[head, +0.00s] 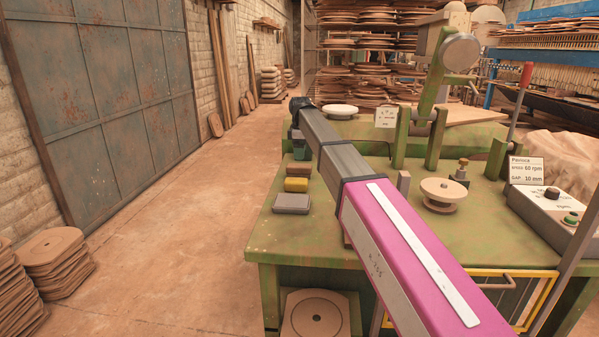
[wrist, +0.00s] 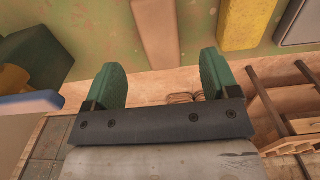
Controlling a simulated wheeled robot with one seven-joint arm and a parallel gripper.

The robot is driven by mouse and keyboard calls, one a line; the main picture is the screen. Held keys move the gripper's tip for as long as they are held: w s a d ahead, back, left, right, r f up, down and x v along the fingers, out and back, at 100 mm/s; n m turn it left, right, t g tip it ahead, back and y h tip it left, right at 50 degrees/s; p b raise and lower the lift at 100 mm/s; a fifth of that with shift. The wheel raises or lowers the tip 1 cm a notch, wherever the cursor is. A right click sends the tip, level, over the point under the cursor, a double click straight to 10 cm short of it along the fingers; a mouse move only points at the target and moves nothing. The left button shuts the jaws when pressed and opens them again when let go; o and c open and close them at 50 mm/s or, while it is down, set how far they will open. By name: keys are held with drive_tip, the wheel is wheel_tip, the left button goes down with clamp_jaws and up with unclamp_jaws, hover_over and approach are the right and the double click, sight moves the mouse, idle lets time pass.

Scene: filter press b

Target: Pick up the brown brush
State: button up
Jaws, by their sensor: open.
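A brown block, which I take for the brown brush (head: 298,170), lies near the left edge of the green table, just behind a yellow block. In the wrist view the brush (wrist: 157,40) shows as a long tan-brown piece ahead of the gap between my fingers. Its far end is cut off by the top of that view. My gripper (wrist: 163,77) is open, with its two green fingers apart and nothing between them.
The yellow block (head: 296,185) and a grey block (head: 292,203) lie in front of the brush on the green table (head: 300,236). A dark green object (wrist: 38,58) is left of my fingers in the wrist view. A round wheel-like piece (head: 443,190) and control box (head: 555,212) stand right.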

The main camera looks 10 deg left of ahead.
sight(299, 165)
drive_tip(key=f, duration=0.8)
drive_tip(key=shift+a+f, duration=0.2)
drive_tip(key=c, duration=1)
